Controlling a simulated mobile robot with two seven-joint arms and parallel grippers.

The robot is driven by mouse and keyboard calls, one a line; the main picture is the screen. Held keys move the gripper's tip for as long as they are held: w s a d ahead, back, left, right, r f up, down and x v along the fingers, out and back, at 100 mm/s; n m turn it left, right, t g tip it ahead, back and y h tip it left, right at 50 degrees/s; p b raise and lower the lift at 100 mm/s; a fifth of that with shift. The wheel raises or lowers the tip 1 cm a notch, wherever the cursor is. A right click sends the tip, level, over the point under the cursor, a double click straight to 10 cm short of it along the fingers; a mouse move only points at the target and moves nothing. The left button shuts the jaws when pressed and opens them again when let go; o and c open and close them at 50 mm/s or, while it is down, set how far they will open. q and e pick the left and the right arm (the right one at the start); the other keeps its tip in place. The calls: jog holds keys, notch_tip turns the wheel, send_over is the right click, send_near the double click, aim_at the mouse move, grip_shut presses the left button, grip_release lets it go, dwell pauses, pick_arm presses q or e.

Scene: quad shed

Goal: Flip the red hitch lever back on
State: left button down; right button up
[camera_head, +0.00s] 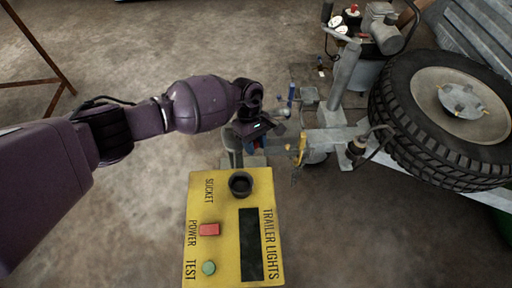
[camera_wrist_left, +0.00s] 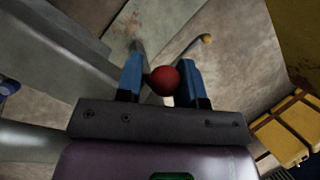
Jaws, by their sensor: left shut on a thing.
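The red hitch lever shows in the left wrist view as a round red knob (camera_wrist_left: 165,80) between the two blue fingertips of my left gripper (camera_wrist_left: 163,82). The fingers are closed on the knob. The lever's shaft below the knob is mostly hidden. In the head view my left gripper (camera_head: 257,144) reaches down at the grey metal trailer hitch (camera_head: 335,134), just behind the yellow box. The gripper and wrist largely hide the lever there, so I cannot tell its angle. My right gripper is in neither view.
A yellow trailer lights box (camera_head: 222,275) with a socket, red power switch and green test button stands in front of the gripper. A large tyre (camera_head: 395,110) lies at right. A compressor (camera_head: 380,35) is behind. Concrete floor is clear at upper middle.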

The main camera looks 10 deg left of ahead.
pick_arm(q)
jog(key=shift+a+g, duration=0.15)
jog(key=shift+g, duration=0.15)
jog(key=c, duration=0.8)
grip_release()
jog(key=shift+w, duration=0.1)
jog(key=shift+o, duration=0.2)
jog(key=shift+r, duration=0.1)
jog(key=p+v, duration=0.1)
jog(key=v, duration=0.9)
jog(key=shift+w+r, duration=0.15)
jog(key=shift+r, duration=0.15)
jog(key=shift+a+r, duration=0.1)
